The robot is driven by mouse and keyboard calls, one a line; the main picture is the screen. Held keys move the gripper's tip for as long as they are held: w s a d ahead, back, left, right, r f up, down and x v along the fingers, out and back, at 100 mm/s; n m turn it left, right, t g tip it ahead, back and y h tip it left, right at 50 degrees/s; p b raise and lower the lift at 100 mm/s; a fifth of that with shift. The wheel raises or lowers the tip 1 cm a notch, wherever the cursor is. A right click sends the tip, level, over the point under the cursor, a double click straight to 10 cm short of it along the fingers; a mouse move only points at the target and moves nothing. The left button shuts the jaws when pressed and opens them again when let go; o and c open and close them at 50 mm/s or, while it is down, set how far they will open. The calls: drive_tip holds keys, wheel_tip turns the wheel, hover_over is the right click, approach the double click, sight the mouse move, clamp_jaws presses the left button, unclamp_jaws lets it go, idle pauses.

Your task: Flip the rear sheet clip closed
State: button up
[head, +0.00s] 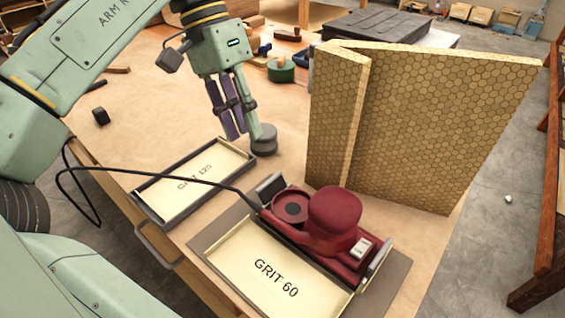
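A red sander (330,225) lies on the workbench along the back edge of the GRIT 60 sheet. Its black cord leaves from the left end. A dark grey flap (270,187) stands tilted up at that cord end and looks like the rear sheet clip. A lighter metal flap (378,262) stands at the other end. My gripper (238,136) points down to the upper left of the sander, well apart from both flaps. Its fingers look close together, but the angle hides whether there is a gap. I see nothing clearly held.
A grey round knob or weight (264,140) stands just beside my fingertips. A tall honeycomb-patterned panel (430,120) stands behind the sander. The bench left of my gripper is mostly clear.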

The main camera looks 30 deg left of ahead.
sight(272, 188)
drive_tip(key=b+x, duration=0.1)
drive_tip(key=x, duration=0.9)
drive_tip(key=shift+d+f, duration=0.1)
drive_tip(key=shift+f, duration=0.2)
drive_tip(key=shift+c, duration=0.6)
